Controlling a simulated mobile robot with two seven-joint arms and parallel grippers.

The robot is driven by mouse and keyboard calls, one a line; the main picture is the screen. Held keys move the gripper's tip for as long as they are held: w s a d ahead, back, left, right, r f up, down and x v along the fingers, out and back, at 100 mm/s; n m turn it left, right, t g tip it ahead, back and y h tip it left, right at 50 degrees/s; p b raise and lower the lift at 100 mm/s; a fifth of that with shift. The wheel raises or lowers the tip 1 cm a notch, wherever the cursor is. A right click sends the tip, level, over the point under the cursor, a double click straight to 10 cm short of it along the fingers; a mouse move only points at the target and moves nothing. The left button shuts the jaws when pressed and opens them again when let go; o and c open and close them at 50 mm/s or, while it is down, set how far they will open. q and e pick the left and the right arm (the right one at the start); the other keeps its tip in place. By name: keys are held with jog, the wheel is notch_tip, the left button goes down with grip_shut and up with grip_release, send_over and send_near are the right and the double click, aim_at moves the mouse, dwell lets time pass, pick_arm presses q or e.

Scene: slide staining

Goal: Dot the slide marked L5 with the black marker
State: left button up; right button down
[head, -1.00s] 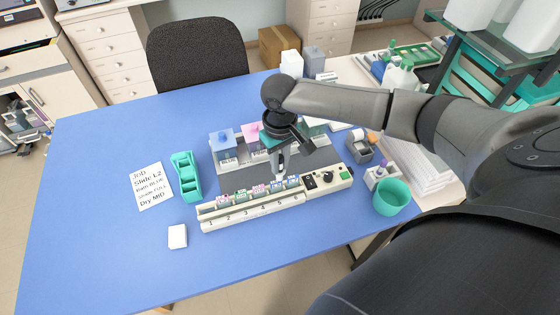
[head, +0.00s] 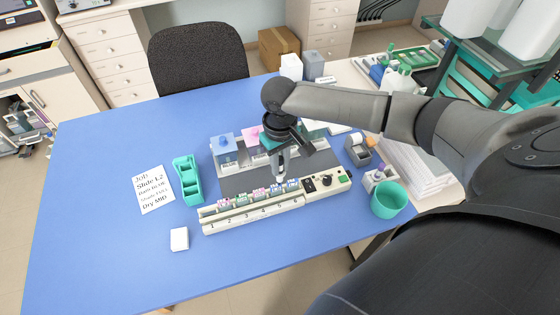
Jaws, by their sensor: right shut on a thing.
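The white slide rack (head: 250,220) lies across the table with numbered places along its front. Several slides with pink, green and blue ends (head: 259,194) stand in it; their marks are too small to read, so I cannot tell which is L5. My right gripper (head: 279,177) points down over the back of the rack's right part, near the blue-ended slides. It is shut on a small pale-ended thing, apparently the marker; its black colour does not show. Whether it touches a slide I cannot tell. My left gripper is not in view.
Behind the rack are a dark grey mat (head: 238,182) and staining baths with a blue lid (head: 223,140) and a pink lid. A teal holder (head: 187,179) and job card (head: 154,189) are left. A teal cup (head: 388,200) stands right.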

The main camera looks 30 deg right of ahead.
jog(key=shift+r+p, duration=1.25)
jog(key=shift+r, duration=1.1)
jog(key=shift+w+b, duration=0.1)
jog(key=shift+b, duration=0.2)
